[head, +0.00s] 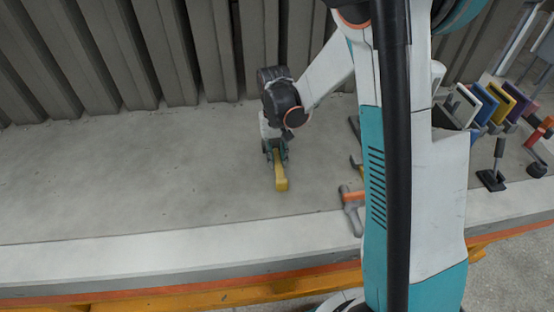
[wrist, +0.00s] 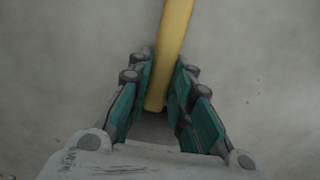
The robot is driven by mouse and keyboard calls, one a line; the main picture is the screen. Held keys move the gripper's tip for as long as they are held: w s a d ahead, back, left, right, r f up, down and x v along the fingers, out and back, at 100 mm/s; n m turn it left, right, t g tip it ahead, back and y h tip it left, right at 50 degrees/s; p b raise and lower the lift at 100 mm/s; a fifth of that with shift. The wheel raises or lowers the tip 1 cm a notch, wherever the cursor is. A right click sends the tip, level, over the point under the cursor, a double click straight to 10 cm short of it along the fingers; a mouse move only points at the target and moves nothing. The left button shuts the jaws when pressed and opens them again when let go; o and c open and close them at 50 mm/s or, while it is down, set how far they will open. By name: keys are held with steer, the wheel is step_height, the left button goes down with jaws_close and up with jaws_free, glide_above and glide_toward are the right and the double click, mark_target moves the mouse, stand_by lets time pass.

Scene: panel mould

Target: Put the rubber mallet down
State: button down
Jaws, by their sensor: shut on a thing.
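My gripper (head: 274,151) is low over the grey concrete surface, left of my arm column in the head view. It is shut on a yellow bar-shaped thing, taken to be the rubber mallet (head: 280,176). The yellow part points toward the front edge in the head view. In the wrist view, the yellow mallet part (wrist: 171,45) runs between the teal fingers (wrist: 162,66) and out of the top of the picture. No separate mallet head can be made out. I cannot tell whether the mallet touches the surface.
The concrete surface (head: 130,185) is bare to the left. Ribbed grey panels (head: 150,50) stand behind. An orange-and-grey tool (head: 352,197) lies to the right, partly behind my column. Coloured flat pieces (head: 485,103) and a black-based tool (head: 492,180) are farther right.

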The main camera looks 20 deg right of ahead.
mark_target(276, 154)
steer(key=shift+f, duration=0.25)
steer(key=shift+f, duration=0.2)
steer(key=c, duration=1.5)
jaws_free()
steer(key=shift+r, duration=0.1)
steer(key=shift+o, duration=0.2)
step_height(276, 154, up, 12)
steer(key=w+p, duration=0.1)
steer(key=p, duration=0.3)
steer(key=s+r+n+t, duration=0.1)
steer(key=s+r+t, duration=0.3)
steer(key=s, duration=0.6)
steer(key=s+r+n+t, duration=0.1)
steer(key=s+r+t, duration=0.3)
steer(key=s+r, duration=0.4)
steer(key=shift+s+a+r, duration=0.15)
steer(key=shift+s+r, duration=0.2)
steer(key=shift+s, duration=0.65)
